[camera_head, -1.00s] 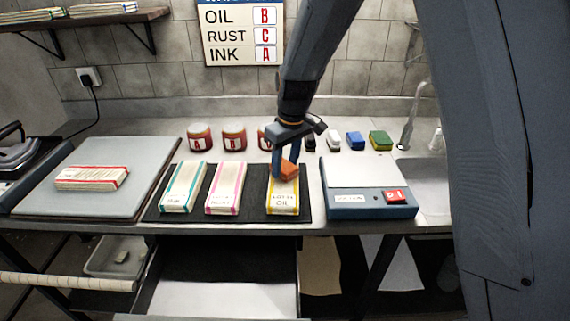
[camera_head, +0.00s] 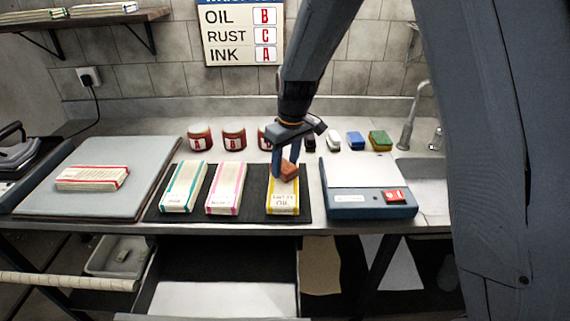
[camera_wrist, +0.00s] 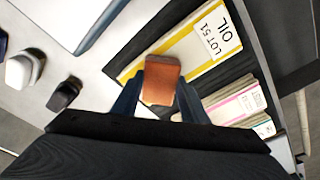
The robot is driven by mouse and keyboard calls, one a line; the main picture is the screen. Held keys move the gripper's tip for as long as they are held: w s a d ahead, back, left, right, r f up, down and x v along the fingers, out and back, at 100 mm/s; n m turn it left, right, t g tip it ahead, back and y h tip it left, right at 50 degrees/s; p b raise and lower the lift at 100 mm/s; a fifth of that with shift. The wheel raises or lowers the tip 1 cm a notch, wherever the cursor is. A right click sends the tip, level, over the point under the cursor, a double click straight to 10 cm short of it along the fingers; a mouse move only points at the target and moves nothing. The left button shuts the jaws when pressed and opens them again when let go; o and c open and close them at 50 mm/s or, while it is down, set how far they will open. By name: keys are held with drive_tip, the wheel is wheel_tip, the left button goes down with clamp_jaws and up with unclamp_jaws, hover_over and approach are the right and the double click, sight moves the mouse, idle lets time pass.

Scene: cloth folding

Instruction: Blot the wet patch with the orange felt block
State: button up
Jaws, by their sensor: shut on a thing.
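My gripper (camera_head: 283,166) is shut on the orange felt block (camera_head: 289,170), over the upper half of the yellow-edged folded cloth (camera_head: 283,204). In the wrist view the block (camera_wrist: 161,82) sits between my fingers, over the yellow-edged cloth (camera_wrist: 208,40) with its label "LOT 51 OIL". The block looks on or just above the cloth; I cannot tell whether it touches. I cannot make out the wet patch; the block and fingers cover part of the cloth.
Teal-edged (camera_head: 184,187) and pink-edged (camera_head: 226,187) cloths lie left on the dark mat (camera_head: 253,203). Behind stand red jars (camera_head: 234,137) and white (camera_head: 333,140), blue (camera_head: 355,141) and green (camera_head: 380,141) blocks. A scale-like device (camera_head: 371,207) is close on the right.

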drive_tip(key=shift+r+p, duration=2.25)
drive_tip(key=shift+r, duration=1.2)
